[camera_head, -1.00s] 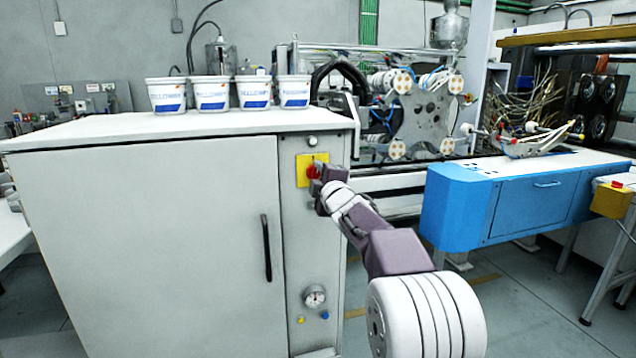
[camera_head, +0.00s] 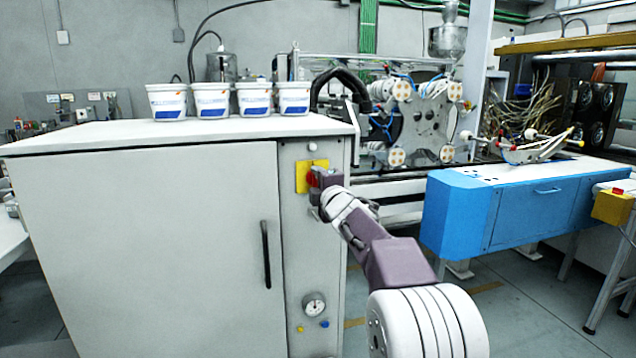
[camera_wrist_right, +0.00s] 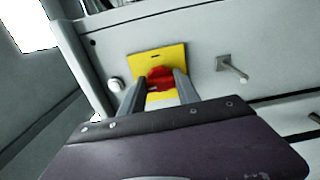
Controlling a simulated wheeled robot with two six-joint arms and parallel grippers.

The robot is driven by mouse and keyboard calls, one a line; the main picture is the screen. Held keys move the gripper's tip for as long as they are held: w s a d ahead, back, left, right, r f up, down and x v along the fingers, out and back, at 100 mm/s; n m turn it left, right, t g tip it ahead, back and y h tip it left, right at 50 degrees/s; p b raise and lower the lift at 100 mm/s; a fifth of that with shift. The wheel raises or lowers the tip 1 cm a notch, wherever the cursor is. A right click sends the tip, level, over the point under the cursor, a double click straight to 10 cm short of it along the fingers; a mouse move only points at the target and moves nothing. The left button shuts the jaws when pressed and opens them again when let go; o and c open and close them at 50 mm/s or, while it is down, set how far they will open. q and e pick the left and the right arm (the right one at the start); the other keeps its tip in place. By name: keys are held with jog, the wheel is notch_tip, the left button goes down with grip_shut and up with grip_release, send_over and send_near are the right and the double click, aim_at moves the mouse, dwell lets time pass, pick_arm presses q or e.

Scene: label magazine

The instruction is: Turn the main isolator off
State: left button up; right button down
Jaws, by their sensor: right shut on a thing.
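The main isolator is a red rotary handle (camera_head: 311,180) on a yellow plate (camera_head: 303,172), high on the narrow right-hand panel of the white cabinet. In the right wrist view the red handle (camera_wrist_right: 160,77) sits between the two fingers, in front of the yellow plate (camera_wrist_right: 172,58). My right gripper (camera_head: 317,181) is at the plate and shut on the red handle, hiding part of it in the head view. The handle's exact angle is hard to tell. My left gripper does not show in the head view.
A blue machine bench (camera_head: 480,215) stands to the right, with open floor between.

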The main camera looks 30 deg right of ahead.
jog(key=c, duration=0.9)
grip_release()
jog(key=v, duration=0.9)
jog(key=shift+s, duration=0.1)
